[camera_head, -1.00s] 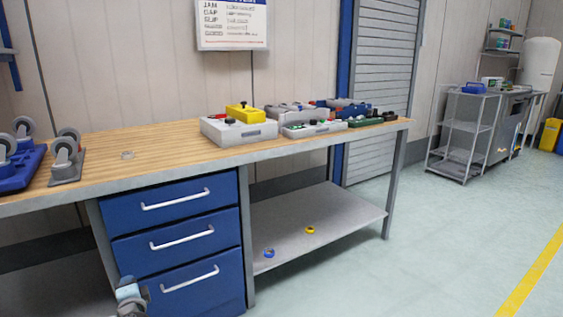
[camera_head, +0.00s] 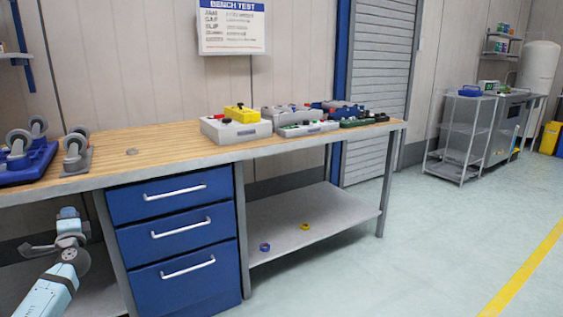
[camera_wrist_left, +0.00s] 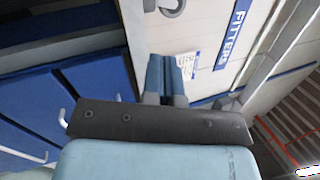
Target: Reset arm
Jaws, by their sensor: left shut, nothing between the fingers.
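My left arm comes in from the lower left of the head view. Its gripper (camera_head: 68,213) is in front of the workbench (camera_head: 150,167), below the worktop and left of the blue drawers. In the left wrist view the two blue fingers (camera_wrist_left: 165,72) lie side by side, shut with nothing between them. My right gripper is in neither view.
Caster wheels (camera_head: 75,152) stand on the worktop's left end. Grey test boxes, one with a yellow block (camera_head: 241,113), sit at its right. The blue drawers (camera_head: 178,235) have protruding handles. Two small rings lie on the lower shelf (camera_head: 330,215).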

